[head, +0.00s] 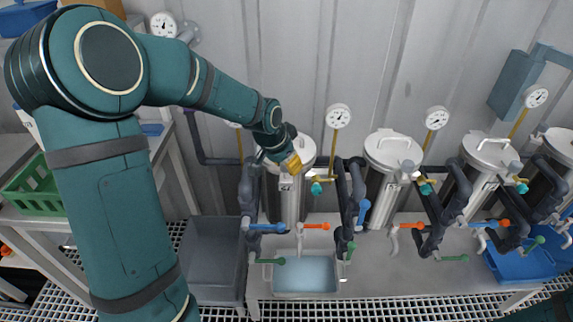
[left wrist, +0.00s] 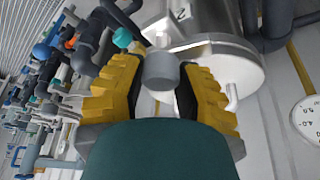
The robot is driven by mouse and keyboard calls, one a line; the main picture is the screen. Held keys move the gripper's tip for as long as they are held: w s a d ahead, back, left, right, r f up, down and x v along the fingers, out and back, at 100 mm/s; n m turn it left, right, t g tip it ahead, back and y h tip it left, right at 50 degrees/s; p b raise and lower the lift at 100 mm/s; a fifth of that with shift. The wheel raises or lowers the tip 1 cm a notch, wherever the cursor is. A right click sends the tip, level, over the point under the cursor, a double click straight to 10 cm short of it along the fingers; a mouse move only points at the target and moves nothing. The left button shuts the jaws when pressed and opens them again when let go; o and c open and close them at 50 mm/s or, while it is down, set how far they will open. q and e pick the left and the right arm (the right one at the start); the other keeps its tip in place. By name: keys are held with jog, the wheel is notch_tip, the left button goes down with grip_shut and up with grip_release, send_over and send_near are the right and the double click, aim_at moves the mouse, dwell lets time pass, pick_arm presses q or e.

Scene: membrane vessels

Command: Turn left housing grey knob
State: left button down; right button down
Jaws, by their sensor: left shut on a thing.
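The left housing (head: 290,200) is an upright steel cylinder with a pale lid, at the left end of a row of similar vessels in the head view. My left gripper (head: 291,163) has yellow fingers and is at the top of this housing. In the left wrist view the grey knob (left wrist: 162,71), a short round cylinder, sits between the two yellow fingers of my left gripper (left wrist: 160,85). The fingers are shut on it. The housing's steel body (left wrist: 207,20) is just behind it. In the head view the gripper hides the knob. My right gripper is not in view.
Dark pipes with blue, orange and green valve handles flank the housing. A pressure gauge (head: 339,117) stands behind it on a yellow stem. A pale blue tray (head: 306,291) lies below, and a grey bin (head: 214,262) stands to the left. A green crate (head: 40,190) is at far left.

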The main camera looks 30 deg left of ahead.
pick_arm(q)
jog(key=shift+f+n+y+b, duration=0.15)
jog(key=shift+n+y+b, duration=0.2)
jog(key=shift+n, duration=0.65)
jog(key=shift+s, duration=0.1)
jog(key=c, duration=0.6)
grip_release()
jog(key=v, duration=1.2)
jog(key=shift+d, duration=0.1)
